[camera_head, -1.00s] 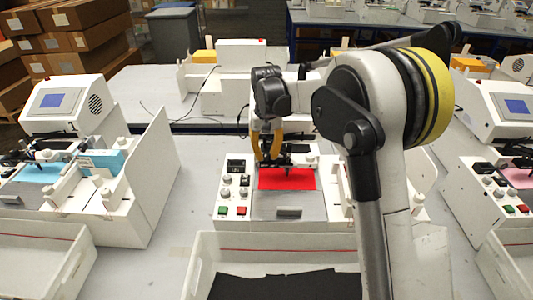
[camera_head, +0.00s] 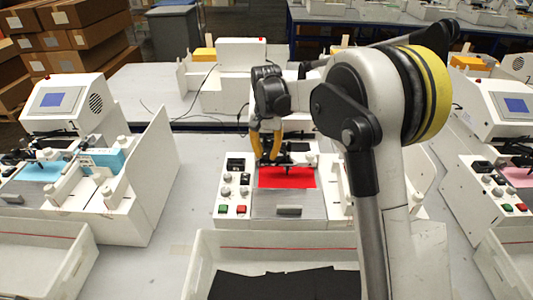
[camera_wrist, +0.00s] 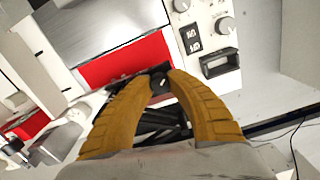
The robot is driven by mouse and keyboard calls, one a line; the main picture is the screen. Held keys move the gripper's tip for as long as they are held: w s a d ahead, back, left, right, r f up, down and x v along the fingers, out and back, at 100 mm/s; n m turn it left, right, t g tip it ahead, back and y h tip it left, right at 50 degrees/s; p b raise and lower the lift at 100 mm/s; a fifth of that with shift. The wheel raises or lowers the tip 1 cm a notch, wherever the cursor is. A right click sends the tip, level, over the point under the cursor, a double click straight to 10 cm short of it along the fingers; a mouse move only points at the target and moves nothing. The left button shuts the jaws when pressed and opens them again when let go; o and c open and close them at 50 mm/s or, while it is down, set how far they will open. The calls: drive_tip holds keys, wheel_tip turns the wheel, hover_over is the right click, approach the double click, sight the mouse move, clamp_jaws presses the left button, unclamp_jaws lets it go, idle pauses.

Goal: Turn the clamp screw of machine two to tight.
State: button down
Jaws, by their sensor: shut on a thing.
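The middle plotter (camera_head: 228,212) holds a red sheet (camera_head: 287,177) on its bed; the red sheet (camera_wrist: 125,62) also shows in the wrist view. My gripper (camera_head: 267,160) reaches down at the back edge of the sheet. In the wrist view, its two orange fingers (camera_wrist: 161,76) close from both sides on a small black clamp screw (camera_wrist: 159,84) at the pen carriage. The fingers hide most of the screw, so its angle cannot be read. Dark carriage parts (camera_wrist: 165,120) show between the fingers.
Knobs and a small display (camera_head: 236,165) line the plotter's left side. A white bin with black sheets (camera_head: 195,265) stands in front. Another plotter with a blue sheet (camera_head: 40,173) is at left, and one with a pink sheet (camera_head: 520,178) at right.

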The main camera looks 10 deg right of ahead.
sight(267, 153)
drive_tip(key=c, duration=1.2)
unclamp_jaws()
wheel_tip(267, 153, up, 12)
